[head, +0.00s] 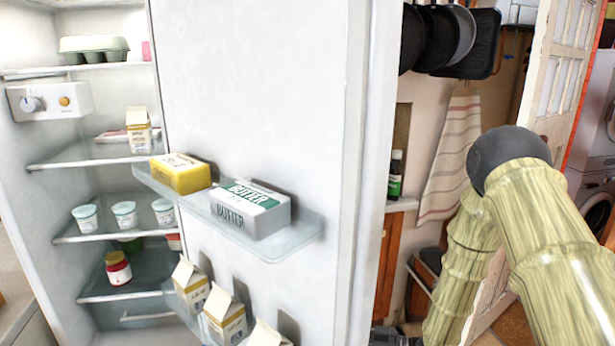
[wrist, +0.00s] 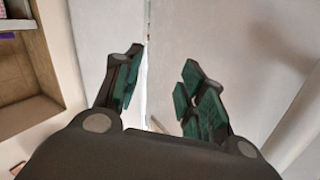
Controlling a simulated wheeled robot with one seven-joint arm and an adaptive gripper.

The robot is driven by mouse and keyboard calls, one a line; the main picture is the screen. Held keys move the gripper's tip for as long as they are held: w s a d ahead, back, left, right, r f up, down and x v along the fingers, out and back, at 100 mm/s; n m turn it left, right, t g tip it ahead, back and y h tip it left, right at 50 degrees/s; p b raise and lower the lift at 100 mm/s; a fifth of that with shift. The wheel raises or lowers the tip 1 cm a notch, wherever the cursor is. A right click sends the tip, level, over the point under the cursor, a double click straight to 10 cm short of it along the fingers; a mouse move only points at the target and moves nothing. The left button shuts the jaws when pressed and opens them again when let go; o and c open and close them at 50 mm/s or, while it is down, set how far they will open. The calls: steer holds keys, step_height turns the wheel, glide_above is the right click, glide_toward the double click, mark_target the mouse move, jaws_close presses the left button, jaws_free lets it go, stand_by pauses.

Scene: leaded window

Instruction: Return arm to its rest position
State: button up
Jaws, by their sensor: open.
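My gripper (wrist: 160,85) shows in the wrist view with its two green-padded fingers spread apart and nothing between them. Beyond it are pale, plain upright surfaces with a narrow vertical line between them. In the head view my arm (head: 555,225), with a bamboo-like surface and a dark joint, is bent at the right side. The gripper itself cannot be made out clearly in the head view.
An open fridge door (head: 265,85) stands left of my arm. Its shelf holds a yellow pack (head: 180,174) and a butter pack (head: 250,208), with several cartons below. Fridge shelves (head: 85,155) lie behind. A striped towel (head: 452,150) and a washing machine (head: 595,190) are at the right.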

steer(key=s+d+f+m+t+h, duration=0.1)
steer(key=s+d+f+m+h, duration=0.3)
steer(key=f, duration=0.5)
steer(key=s+d+f+m+t+h, duration=0.1)
steer(key=s+d+f+m+h, duration=0.1)
steer(key=s+f+m+h, duration=0.45)
steer(key=s+d+f+g+h, duration=0.1)
steer(key=s+d+f+g, duration=0.1)
steer(key=s, duration=0.6)
steer(key=s+d+f+m+g+h, duration=0.1)
steer(key=s+d+f, duration=0.3)
steer(key=s, duration=0.4)
steer(key=s+d+f+m+g+h, duration=0.1)
steer(key=s+d+f+g+h, duration=0.1)
steer(key=s, duration=0.6)
steer(key=shift+s+d+f+g+h, duration=0.4)
steer(key=shift+f+g+h, duration=0.4)
steer(key=shift+f, duration=0.1)
steer(key=shift+s, duration=0.15)
steer(key=shift+c, duration=0.6)
steer(key=shift+d+m, duration=0.15)
steer(key=shift+m, duration=0.1)
